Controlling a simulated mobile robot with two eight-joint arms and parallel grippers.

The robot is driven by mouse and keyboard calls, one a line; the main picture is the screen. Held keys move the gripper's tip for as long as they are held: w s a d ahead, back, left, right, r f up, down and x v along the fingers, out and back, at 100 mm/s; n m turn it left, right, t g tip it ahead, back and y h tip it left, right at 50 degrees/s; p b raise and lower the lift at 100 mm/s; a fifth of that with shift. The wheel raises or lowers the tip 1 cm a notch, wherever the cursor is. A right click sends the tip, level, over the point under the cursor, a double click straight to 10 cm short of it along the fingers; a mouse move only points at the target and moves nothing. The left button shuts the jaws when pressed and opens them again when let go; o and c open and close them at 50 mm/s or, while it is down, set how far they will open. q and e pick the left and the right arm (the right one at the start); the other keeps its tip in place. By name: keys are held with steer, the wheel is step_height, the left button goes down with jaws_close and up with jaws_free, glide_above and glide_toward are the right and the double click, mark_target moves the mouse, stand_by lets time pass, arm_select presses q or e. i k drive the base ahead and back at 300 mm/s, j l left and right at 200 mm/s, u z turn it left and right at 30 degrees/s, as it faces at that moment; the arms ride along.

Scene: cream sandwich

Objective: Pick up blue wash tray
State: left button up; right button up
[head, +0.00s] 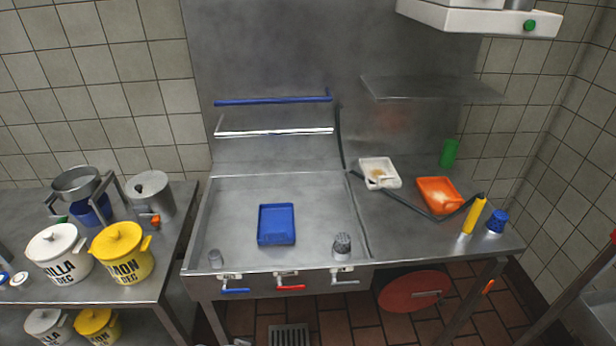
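The blue wash tray (276,224) is a small rectangular tray with a raised rim. It lies flat near the middle of the wide steel basin (320,190) in the head view. Nothing covers it and nothing touches its sides. Neither of my grippers shows in the head view, so I cannot see whether they are open or shut.
A white tray (380,173), an orange tray (438,194) and a yellow-handled hose (474,214) lie right. White (57,252) and yellow (122,254) pots stand left.

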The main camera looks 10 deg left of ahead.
mark_target(276, 225)
steer(key=i+l+u, duration=0.5)
steer(key=u, duration=0.25)
steer(key=i+l+u, duration=0.25)
steer(key=l+u, duration=0.2)
steer(key=i+j, duration=0.1)
steer(key=j, duration=0.15)
steer(key=i+j, duration=0.1)
steer(key=j, duration=0.15)
